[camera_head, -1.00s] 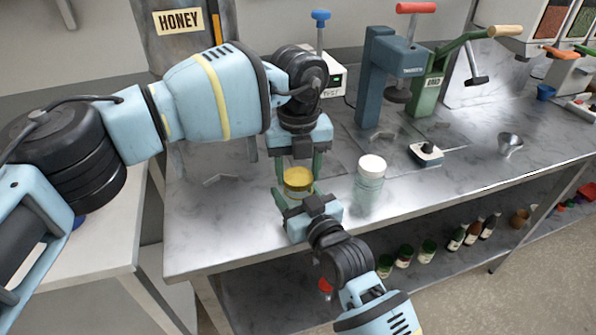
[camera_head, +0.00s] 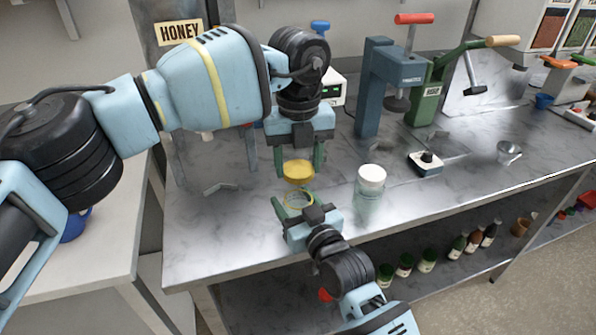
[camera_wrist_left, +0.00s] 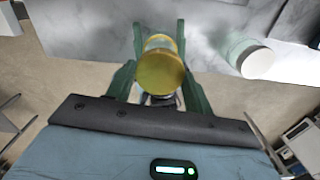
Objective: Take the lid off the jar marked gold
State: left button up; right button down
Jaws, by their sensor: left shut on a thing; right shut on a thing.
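The gold lid (camera_head: 298,170) is between the fingers of my left gripper (camera_head: 299,162), which is shut on it. The gold lid also shows in the left wrist view (camera_wrist_left: 161,73), between the green fingers. Any mark on the jar cannot be read.
A glass jar with a white lid (camera_head: 371,176) stands just right of the held jar. A small scale-like device (camera_head: 426,163), a metal cup (camera_head: 508,152) and blue and green presses (camera_head: 376,85) stand further right. Table space lies to the left.

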jog(key=shift+c, duration=1.9)
grip_release()
jog(key=v, duration=1.2)
